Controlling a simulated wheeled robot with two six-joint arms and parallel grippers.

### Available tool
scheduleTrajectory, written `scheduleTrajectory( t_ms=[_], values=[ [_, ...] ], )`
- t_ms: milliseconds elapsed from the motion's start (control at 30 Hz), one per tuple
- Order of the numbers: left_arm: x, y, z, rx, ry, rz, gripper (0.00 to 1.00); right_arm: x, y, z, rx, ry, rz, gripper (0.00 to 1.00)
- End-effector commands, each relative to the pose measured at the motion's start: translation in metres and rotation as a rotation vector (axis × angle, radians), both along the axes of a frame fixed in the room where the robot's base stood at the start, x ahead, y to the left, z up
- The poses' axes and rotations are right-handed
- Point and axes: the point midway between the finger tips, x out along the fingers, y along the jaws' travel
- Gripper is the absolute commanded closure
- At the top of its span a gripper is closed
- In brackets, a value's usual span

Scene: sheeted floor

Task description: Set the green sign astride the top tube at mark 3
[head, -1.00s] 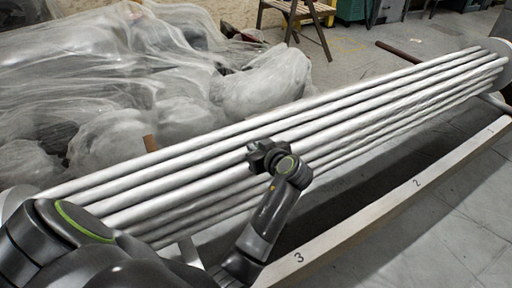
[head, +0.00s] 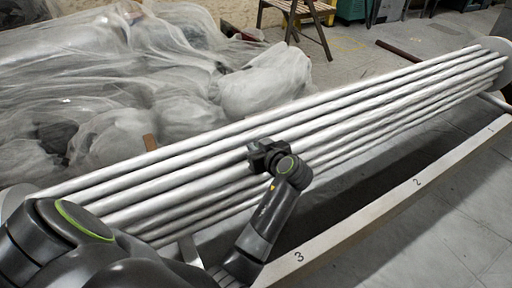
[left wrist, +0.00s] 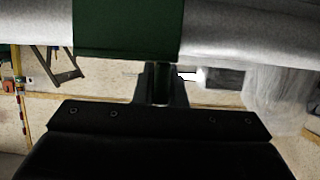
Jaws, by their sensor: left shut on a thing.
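The green sign (left wrist: 127,30) shows in the left wrist view as a dark green panel across a pale tube (left wrist: 245,35). Whether it rests on the tube cannot be told. My left gripper (left wrist: 161,84) is shut at the sign's lower edge. In the head view my left gripper (head: 257,153) is over the sloping bank of tubes, and the sign is hidden. The top tube (head: 330,106) runs along the upper edge of the bank. Mark 3 (head: 299,257) is on the pale front rail, right of my left forearm. My right gripper is out of view.
The pale rail (head: 350,228) runs along the front and also bears mark 2 (head: 417,183). Clear sheeting (head: 190,75) covers bulky things behind the tubes. A brown upright piece (head: 150,142) stands just behind the top tube. A wooden chair (head: 298,18) stands at the back. Floor at right is clear.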

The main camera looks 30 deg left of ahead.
Motion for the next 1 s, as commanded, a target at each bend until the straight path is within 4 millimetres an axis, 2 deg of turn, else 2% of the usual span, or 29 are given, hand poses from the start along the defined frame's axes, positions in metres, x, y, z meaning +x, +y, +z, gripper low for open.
scheduleTrajectory(
  t_ms=[433, 467, 633, 1000],
  values=[
    [0.0, 0.0, -0.0001, 0.001, -0.001, 0.0, 1.0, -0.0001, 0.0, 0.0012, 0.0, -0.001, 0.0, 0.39],
    [0.0001, 0.0, -0.0001, 0.001, -0.001, 0.0, 0.87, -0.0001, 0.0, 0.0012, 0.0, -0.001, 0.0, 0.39],
    [0.0001, 0.0, -0.0001, 0.001, -0.001, 0.0, 0.64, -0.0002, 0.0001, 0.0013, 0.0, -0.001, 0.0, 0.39],
    [-0.0001, 0.0, -0.0007, 0.0, 0.001, 0.0, 0.64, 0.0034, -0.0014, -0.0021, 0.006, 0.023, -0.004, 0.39]
  ],
)
